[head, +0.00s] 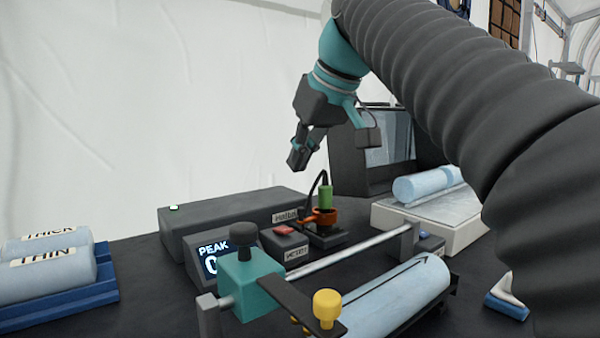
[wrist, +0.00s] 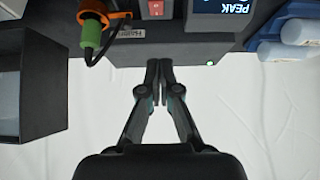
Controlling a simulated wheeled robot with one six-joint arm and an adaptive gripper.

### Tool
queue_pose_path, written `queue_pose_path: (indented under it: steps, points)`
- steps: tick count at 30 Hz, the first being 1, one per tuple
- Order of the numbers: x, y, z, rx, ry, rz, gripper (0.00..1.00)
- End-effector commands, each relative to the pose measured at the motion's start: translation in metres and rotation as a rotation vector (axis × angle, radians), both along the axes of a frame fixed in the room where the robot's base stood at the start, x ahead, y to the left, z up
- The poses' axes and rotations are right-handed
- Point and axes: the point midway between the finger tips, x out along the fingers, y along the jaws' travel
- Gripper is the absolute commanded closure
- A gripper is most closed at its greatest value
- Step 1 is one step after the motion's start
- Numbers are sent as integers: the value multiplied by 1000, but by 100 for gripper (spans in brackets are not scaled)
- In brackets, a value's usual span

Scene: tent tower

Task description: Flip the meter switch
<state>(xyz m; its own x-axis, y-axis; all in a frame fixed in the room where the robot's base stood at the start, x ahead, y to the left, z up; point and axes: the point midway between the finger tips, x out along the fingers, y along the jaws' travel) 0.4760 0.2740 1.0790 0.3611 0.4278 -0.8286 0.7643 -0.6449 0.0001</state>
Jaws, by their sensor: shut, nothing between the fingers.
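The meter switch (head: 284,230) is a red rocker on a small dark box with a partly readable label, right of the display marked PEAK (head: 212,258). In the wrist view the red switch (wrist: 156,8) is at the top edge, partly cut off, with the lit display (wrist: 220,6) beside it. My gripper (head: 297,160) is shut and empty, raised above and behind the switch, apart from it. In the wrist view my gripper's fingertips (wrist: 158,66) meet near the edge of the long dark box. Whether the rocker is up or down cannot be told.
A green-handled probe (head: 325,196) stands in an orange ring (head: 322,215) close right of the switch. In front are a teal clamp (head: 250,285) on a rail and a pale cylinder (head: 390,297). A blue tray (head: 60,305) with cylinders is at left. The air above the switch is clear.

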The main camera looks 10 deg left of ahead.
Motion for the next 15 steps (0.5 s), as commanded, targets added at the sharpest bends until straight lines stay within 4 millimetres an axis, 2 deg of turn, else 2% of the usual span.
queue_pose_path:
  steps: [15]
  points:
    - [32, 33, -81, -1, 1, -7, 100]
